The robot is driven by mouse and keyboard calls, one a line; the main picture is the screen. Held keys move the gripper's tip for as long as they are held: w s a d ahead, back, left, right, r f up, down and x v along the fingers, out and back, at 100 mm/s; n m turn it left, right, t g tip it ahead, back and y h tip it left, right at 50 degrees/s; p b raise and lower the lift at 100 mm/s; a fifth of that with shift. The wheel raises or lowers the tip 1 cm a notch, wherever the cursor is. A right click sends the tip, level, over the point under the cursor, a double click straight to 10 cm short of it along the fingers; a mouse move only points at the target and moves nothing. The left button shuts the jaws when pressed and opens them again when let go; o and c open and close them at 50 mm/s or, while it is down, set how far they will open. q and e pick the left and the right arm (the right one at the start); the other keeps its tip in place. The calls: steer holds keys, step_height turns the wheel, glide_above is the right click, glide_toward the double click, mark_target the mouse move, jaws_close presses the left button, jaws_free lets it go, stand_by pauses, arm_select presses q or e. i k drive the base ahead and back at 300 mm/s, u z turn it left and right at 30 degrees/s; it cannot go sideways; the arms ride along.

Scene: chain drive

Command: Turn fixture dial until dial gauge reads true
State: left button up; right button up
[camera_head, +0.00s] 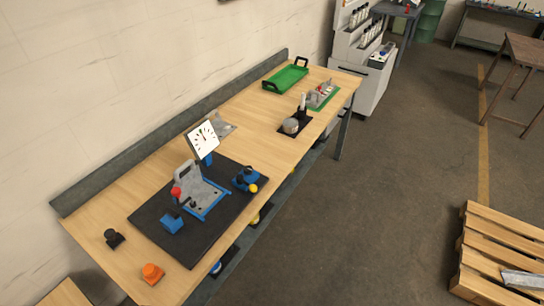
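A dial gauge (203,136) with a white square face and dark needle stands tilted on a blue mount at the back of a black mat (158,226). Its needle points roughly upward; the marks are too small to read. A grey fixture (190,178) with a red ball knob and blue base frame stands upright on the mat in front of the gauge. A blue unit (243,178) with a dark top and a yellow knob (253,188) sits on the mat's right side. I cannot tell which part is the fixture dial. Neither of my grippers is in view.
The wooden bench (88,214) also holds a black knob-like piece (113,238), an orange piece (152,273), a metal cup (291,126) and a green tray (285,79). A pallet (490,254) lies at right. Floor (390,190) before the bench is clear.

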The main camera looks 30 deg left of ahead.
mark_target(247, 170)
steer(key=u, duration=0.15)
steer(key=i, duration=0.75)
steer(key=u, duration=0.95)
steer(key=i, duration=0.65)
steer(key=u, duration=0.6)
